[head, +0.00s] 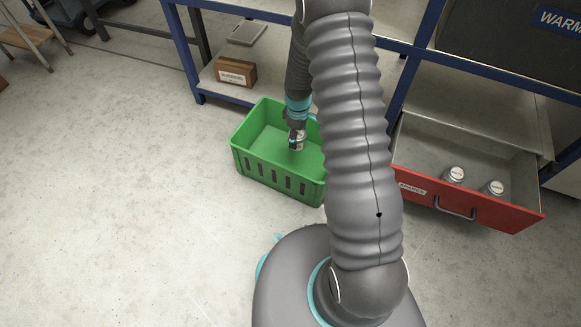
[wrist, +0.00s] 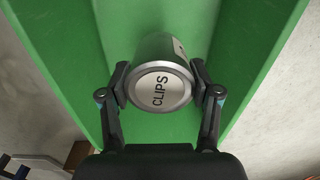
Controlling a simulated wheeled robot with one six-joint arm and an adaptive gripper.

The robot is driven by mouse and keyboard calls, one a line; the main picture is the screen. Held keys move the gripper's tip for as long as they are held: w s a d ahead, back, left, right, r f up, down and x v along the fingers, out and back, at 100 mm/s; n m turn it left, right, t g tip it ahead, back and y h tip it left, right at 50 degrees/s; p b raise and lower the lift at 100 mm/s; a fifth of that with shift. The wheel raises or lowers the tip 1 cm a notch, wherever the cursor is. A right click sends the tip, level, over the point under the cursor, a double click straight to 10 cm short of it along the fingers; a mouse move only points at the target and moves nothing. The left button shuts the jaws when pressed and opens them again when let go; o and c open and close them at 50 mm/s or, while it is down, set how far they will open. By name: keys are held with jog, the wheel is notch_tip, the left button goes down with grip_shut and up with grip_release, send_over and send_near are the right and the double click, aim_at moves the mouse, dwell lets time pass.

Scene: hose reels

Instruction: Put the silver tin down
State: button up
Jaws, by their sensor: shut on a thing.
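My gripper (wrist: 164,95) is shut on a silver tin (wrist: 160,88) labelled "CLIPS", with one finger on each side of it. In the head view my gripper (head: 296,138) points down inside a green crate (head: 279,184), and the silver tin shows small and partly covered between the fingers. The green crate also fills most of the wrist view (wrist: 60,40). I cannot tell whether the tin touches the crate floor. My arm hides the crate's right part.
A red drawer (head: 505,214) stands open at the right with two silver-lidded tins (head: 454,174) in it. A brown box (head: 235,73) sits on the low shelf of the blue-framed rack (head: 186,62). The floor left of the crate is clear.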

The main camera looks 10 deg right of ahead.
jog(key=f, duration=0.1)
jog(key=f+n, duration=0.1)
jog(key=f, duration=0.1)
jog(key=shift+w+d+b, duration=0.15)
jog(key=shift+w+b, duration=0.1)
jog(key=shift+b, duration=0.1)
jog(key=b, duration=0.2)
send_over(297, 164)
jog(key=shift+n, duration=0.4)
jog(key=shift+w+f, duration=0.1)
jog(key=shift+f, duration=4.9)
jog(key=shift+f, duration=0.1)
jog(key=shift+f, duration=0.1)
jog(key=o, duration=1.3)
